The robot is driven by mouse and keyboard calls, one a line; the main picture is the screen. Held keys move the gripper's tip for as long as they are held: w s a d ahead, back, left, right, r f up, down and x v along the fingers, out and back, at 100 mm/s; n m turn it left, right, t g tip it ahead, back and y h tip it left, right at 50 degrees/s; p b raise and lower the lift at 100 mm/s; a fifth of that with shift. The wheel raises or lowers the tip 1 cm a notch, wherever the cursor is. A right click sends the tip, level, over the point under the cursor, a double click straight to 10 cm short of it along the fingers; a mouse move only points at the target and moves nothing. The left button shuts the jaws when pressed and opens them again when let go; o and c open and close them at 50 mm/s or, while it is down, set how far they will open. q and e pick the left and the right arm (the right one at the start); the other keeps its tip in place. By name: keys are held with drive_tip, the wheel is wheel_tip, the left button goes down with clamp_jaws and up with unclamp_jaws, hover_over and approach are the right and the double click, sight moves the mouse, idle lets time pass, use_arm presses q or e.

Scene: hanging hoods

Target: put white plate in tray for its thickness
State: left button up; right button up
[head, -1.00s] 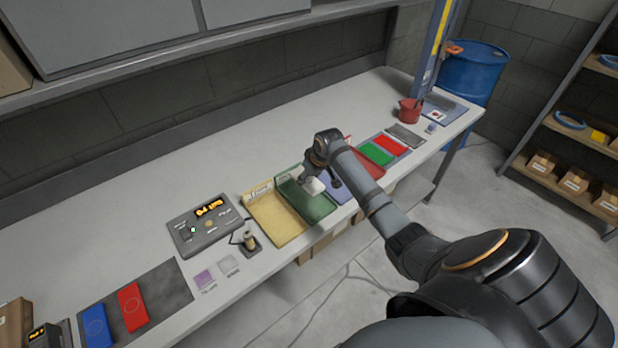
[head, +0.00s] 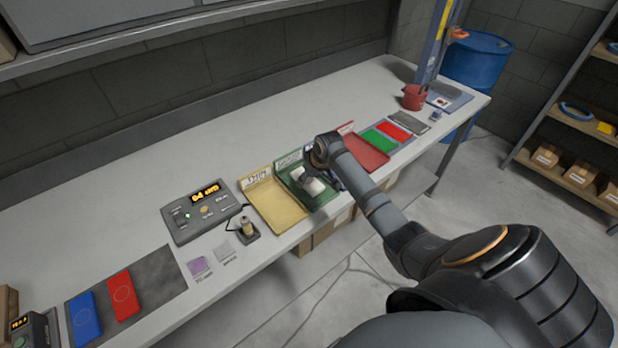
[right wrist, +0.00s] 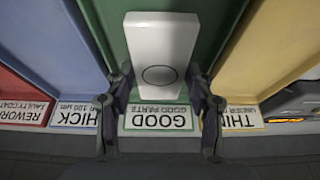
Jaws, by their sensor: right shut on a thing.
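The white plate (right wrist: 160,50), a flat rectangle with a ring mark, is between the two fingers of my right gripper (right wrist: 163,95) in the right wrist view. The gripper is shut on it near the ring. In the head view the plate (head: 312,186) shows at or over the green tray (head: 322,201), under my right gripper (head: 316,171). The green tray's label reads GOOD, GOOD PARTS. I cannot tell whether the plate touches the tray floor. My left gripper is not in view.
The yellow THIN tray (head: 275,208) is left of the green one; the blue THICK tray (right wrist: 75,65) and the red rework tray (head: 363,152) are right. A gauge with a lit display (head: 203,210) stands left. Red and blue plates lie farther left.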

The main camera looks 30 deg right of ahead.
drive_tip(key=shift+p, duration=0.4)
drive_tip(key=shift+f+b, duration=0.35)
drive_tip(key=shift+f, duration=0.2)
drive_tip(key=o, duration=1.4)
drive_tip(key=shift+c, duration=0.2)
drive_tip(key=v, duration=1.2)
